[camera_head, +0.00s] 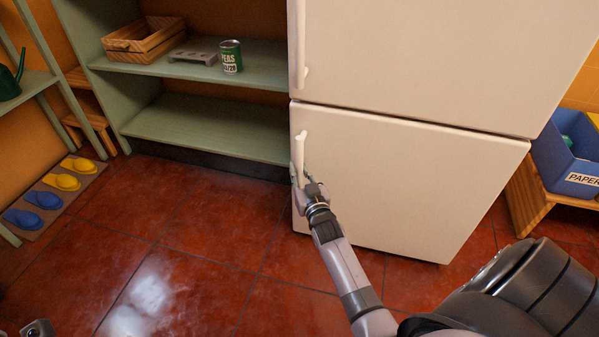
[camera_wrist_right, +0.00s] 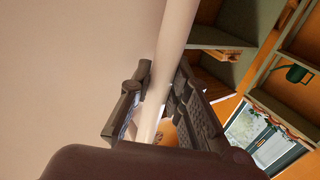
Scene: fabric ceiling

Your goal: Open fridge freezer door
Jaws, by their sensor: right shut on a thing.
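The white fridge freezer stands right of centre in the head view, with an upper door (camera_head: 420,55) and a lower door (camera_head: 410,180). Both doors look closed. The lower door's white handle (camera_head: 300,150) runs upright along its left edge. My right gripper (camera_head: 303,177) is at the low part of this handle. In the right wrist view the fingers (camera_wrist_right: 155,105) close around the white handle bar (camera_wrist_right: 172,45), with the door face (camera_wrist_right: 75,70) beside it. My left gripper is not clearly in view; only a small dark part shows at the bottom left corner.
Green shelves (camera_head: 200,125) left of the fridge hold a wooden crate (camera_head: 143,40), a grey tray (camera_head: 194,52) and a peas can (camera_head: 231,56). A blue paper bin (camera_head: 568,155) sits on a wooden stand at right. The red tiled floor (camera_head: 190,240) in front is clear.

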